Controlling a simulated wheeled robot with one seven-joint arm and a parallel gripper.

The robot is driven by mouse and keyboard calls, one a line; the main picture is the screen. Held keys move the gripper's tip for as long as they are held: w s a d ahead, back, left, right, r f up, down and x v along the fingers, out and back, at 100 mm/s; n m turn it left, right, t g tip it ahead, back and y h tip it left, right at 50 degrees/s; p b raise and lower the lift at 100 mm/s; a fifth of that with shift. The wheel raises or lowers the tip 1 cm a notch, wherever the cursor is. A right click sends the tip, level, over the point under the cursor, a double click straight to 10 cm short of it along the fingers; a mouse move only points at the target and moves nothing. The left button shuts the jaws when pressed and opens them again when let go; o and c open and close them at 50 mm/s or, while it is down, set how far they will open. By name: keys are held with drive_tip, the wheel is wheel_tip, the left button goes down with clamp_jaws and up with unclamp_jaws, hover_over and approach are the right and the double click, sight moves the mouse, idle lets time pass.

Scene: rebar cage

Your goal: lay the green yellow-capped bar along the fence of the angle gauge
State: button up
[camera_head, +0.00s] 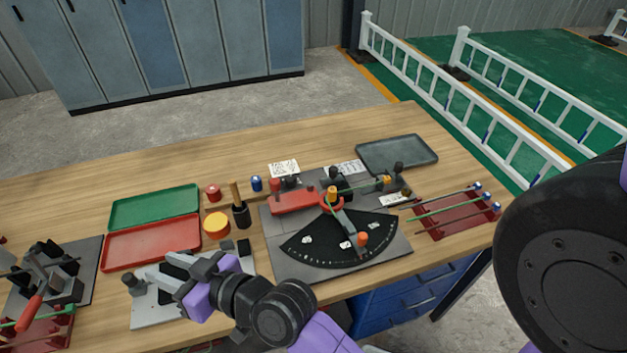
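The angle gauge has a black fan-shaped dial (335,245) on a grey base plate (283,262). A swing arm with an orange knob (362,238) crosses the dial, and a red block (294,203) sits at its back left. A thin green bar with a yellow cap (387,180) lies near the back right of the gauge, its cap end to the right. Its left part passes close to black posts, and I cannot tell what it rests on. My gripper (158,267) is at the front left, well away from the bar, with its fingers apart and nothing visible between them.
A grey tray (397,152) is behind. Green (155,207) and red (150,243) trays lie left. A black tool with a red handle (30,312) stands far left.

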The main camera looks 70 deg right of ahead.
drive_tip(key=w+d+r+n+g+y+p, duration=0.1)
drive_tip(key=w+d+r+n, duration=0.15)
drive_tip(key=w+d, duration=0.2)
drive_tip(key=w+d+r+n+y, duration=0.1)
drive_tip(key=w+d+r+n, duration=0.15)
drive_tip(key=d, duration=0.35)
drive_tip(key=s+d+f+n+g, duration=0.1)
drive_tip(key=s+d+n+g, duration=0.25)
drive_tip(key=d, duration=1.05)
drive_tip(key=s+d+f+n+g+h+p, duration=0.15)
drive_tip(key=s+d+g, duration=0.25)
drive_tip(key=s+d, duration=0.45)
drive_tip(key=s+d+f+g+b, duration=0.1)
drive_tip(key=s+d+f+g, duration=0.3)
drive_tip(key=s, duration=0.8)
drive_tip(key=s+d+r+n+g+p, duration=0.1)
drive_tip(key=s+d+g, duration=0.2)
drive_tip(key=s+d, duration=0.55)
drive_tip(key=f+b, duration=0.2)
drive_tip(key=f, duration=0.1)
drive_tip(key=a+f+b, duration=0.1)
drive_tip(key=f+b, duration=0.1)
drive_tip(key=f, duration=0.1)
drive_tip(key=s+f+b, duration=0.1)
drive_tip(key=f+b, duration=0.1)
drive_tip(key=f, duration=0.1)
drive_tip(key=shift+a+f+b, duration=0.25)
drive_tip(key=shift+b, duration=0.15)
